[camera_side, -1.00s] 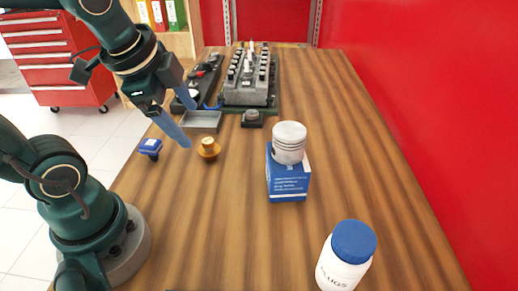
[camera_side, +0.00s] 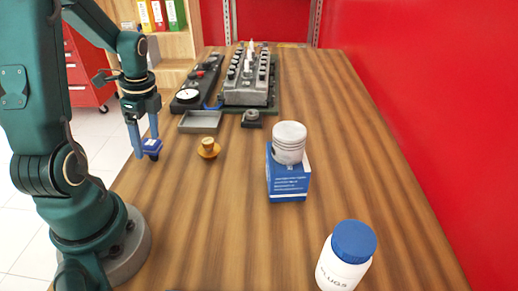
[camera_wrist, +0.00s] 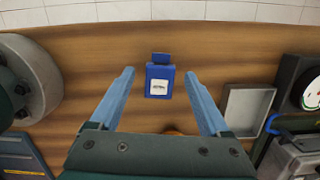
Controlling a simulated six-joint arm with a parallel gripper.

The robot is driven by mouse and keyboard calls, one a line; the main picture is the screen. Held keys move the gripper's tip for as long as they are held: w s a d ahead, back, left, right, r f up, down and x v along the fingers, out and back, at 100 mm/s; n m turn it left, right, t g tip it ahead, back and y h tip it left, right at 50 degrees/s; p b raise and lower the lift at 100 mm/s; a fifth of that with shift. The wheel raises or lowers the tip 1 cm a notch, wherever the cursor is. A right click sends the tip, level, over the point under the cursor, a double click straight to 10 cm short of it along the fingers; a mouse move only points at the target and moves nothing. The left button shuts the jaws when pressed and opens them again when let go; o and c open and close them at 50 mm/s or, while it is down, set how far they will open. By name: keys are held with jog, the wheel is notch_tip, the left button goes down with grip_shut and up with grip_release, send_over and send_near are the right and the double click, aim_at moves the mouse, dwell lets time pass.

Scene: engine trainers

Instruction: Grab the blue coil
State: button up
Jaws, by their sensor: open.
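The blue coil (camera_side: 152,148) is a small blue block with a pale label, near the left edge of the wooden table. In the wrist view the coil (camera_wrist: 160,78) lies between and just beyond my two blue fingers, with space on both sides. My gripper (camera_side: 145,150) is open, pointing down at the coil, and in the side view its fingers overlap the coil's left part. The wrist view also shows my gripper (camera_wrist: 160,85) empty. Whether a fingertip touches the coil cannot be told.
A brass-coloured part (camera_side: 208,148) stands close to the right of the coil. A grey tray (camera_side: 200,122) lies behind it, with a gauge panel (camera_side: 190,96) and engine block (camera_side: 248,88) further back. A piston (camera_side: 289,143) sits on a blue box (camera_side: 287,182). A white bottle (camera_side: 343,262) stands in front.

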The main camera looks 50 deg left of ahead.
jog(key=shift+s+a+f, duration=0.1)
jog(key=shift+f, duration=0.7)
grip_shut()
